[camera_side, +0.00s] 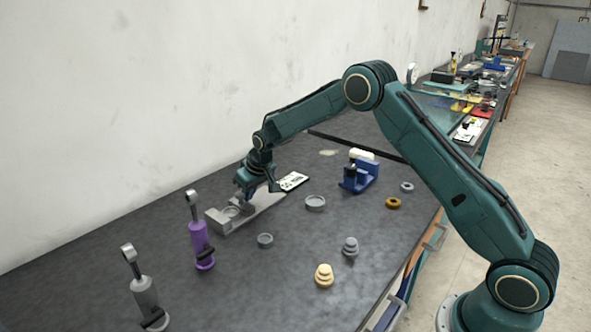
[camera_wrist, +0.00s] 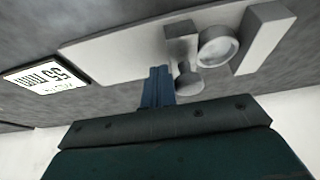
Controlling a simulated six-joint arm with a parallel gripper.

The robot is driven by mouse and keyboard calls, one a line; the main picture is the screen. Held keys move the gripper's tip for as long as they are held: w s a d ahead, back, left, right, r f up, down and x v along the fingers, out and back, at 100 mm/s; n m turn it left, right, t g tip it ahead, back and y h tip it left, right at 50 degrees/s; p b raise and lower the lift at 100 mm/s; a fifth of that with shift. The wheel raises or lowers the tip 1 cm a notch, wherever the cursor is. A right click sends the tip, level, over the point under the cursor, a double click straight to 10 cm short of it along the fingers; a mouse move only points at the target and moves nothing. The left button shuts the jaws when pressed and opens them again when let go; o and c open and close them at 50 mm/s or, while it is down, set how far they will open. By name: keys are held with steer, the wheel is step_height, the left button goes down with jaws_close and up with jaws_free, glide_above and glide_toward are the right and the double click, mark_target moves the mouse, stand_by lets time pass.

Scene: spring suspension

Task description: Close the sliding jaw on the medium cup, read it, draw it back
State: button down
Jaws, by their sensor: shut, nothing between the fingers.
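The grey measuring gauge has a long flat base (camera_side: 264,204), which also shows in the wrist view (camera_wrist: 120,52). A fixed end block (camera_wrist: 265,37) stands at one end. The round grey medium cup (camera_wrist: 217,46) sits between that block and the sliding jaw (camera_wrist: 181,42); it appears close against the sliding jaw, but contact is unclear. A round knob (camera_wrist: 188,80) projects from the jaw. My gripper (camera_wrist: 158,88) is shut and empty beside the knob; in the side view it hides much of the jaw. A white readout card (camera_wrist: 45,78) shows upside-down characters, perhaps 55.
Two more cups (camera_side: 316,203) (camera_side: 265,240) lie on the dark bench. A purple damper (camera_side: 200,240) and a grey damper (camera_side: 145,295) stand at the left. A blue fixture (camera_side: 358,175), rings and stacked grey and cream parts (camera_side: 324,276) lie to the right.

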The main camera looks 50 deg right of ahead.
steer(key=shift+a, duration=0.65)
stand_by(0.5)
steer(key=shift+d, duration=0.5)
steer(key=shift+r, duration=0.1)
steer(key=shift+d+r, duration=0.1)
steer(key=shift+r, duration=0.05)
step_height(320, 180, up, 6)
steer(key=shift+r, duration=0.25)
stand_by(1.0)
